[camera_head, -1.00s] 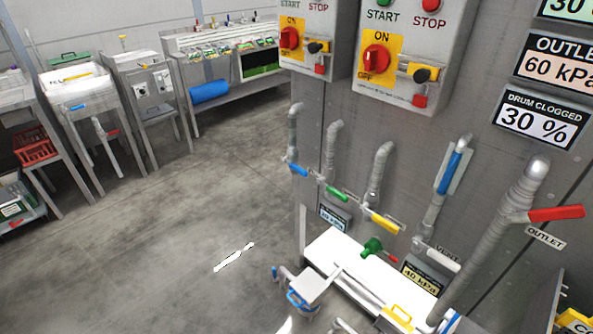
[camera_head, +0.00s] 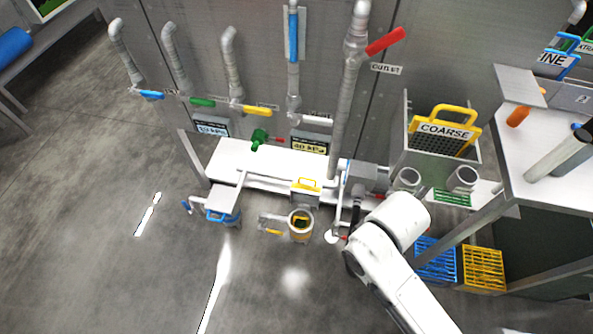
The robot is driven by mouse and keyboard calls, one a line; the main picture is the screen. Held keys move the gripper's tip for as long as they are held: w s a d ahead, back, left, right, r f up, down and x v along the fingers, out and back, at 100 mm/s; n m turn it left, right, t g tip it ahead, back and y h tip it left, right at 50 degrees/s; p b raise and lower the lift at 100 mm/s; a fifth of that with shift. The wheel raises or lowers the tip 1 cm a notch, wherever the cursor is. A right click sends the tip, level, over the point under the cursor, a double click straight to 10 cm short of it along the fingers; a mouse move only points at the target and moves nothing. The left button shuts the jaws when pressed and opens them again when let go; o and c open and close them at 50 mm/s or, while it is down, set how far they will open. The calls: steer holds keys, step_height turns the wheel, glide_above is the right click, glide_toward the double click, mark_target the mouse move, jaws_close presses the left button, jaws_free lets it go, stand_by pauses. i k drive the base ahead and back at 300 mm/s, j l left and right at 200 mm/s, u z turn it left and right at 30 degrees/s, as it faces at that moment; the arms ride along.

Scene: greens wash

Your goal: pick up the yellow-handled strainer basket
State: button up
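A dark mesh basket with a yellow handle and a COARSE label (camera_head: 445,128) sits in an open grey holder at right. A smaller yellow handle (camera_head: 306,184) stands on a grey block at the front of the white bench (camera_head: 270,163). I cannot tell for sure which yellow-handled piece is the strainer basket. My white arm reaches in from the lower right. My gripper seems to be the dark part (camera_head: 356,203) right of the pot; its fingers are not clear.
A blue-handled pot with a grey plate (camera_head: 222,199) stands left of the round pot. Pipes with coloured valve levers rise behind. A white table (camera_head: 545,165) stands at right, with blue (camera_head: 436,262) and yellow crates (camera_head: 482,267) below. The floor at left is clear.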

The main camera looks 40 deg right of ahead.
mark_target(300, 221)
steer(key=k+l+z, duration=0.15)
steer(key=k+z, duration=0.15)
steer(key=k, duration=0.2)
steer(key=k+l+u, duration=0.1)
steer(key=l+u, duration=0.25)
steer(key=k+l+u, duration=0.15)
steer(key=l+u, duration=0.25)
